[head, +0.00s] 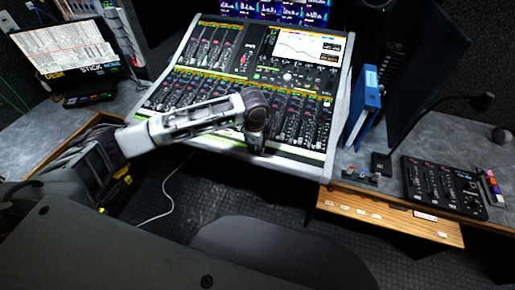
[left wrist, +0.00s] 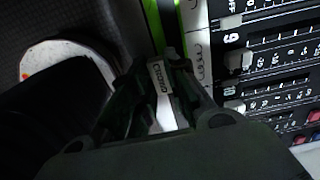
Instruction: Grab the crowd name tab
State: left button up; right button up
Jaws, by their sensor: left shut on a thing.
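The crowd name tab (left wrist: 160,77) is a small white strip with dark lettering that reads CROWD. In the left wrist view it sits between the fingertips of my left gripper (left wrist: 163,68), which is shut on it. In the head view my left gripper (head: 255,140) is over the front edge of the large mixing console (head: 312,163), and the tab cannot be made out there. In the left wrist view the console's white label strip (left wrist: 196,50) with handwritten marks and its green edge lie right beside the fingertips. My right gripper is not in view.
A blue binder (head: 363,108) stands right of the console. A small black mixer (head: 440,185) and a thin lamp (head: 482,101) are farther right. Below them is a wooden ledge (head: 390,218) with several small labels. A laptop-like board (head: 65,50) is at the left.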

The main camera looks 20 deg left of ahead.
pick_arm(q)
jog(key=shift+r, duration=0.6)
notch_tip(320, 180, up, 9)
jog(key=shift+f+p, duration=0.15)
jog(key=shift+p, duration=0.25)
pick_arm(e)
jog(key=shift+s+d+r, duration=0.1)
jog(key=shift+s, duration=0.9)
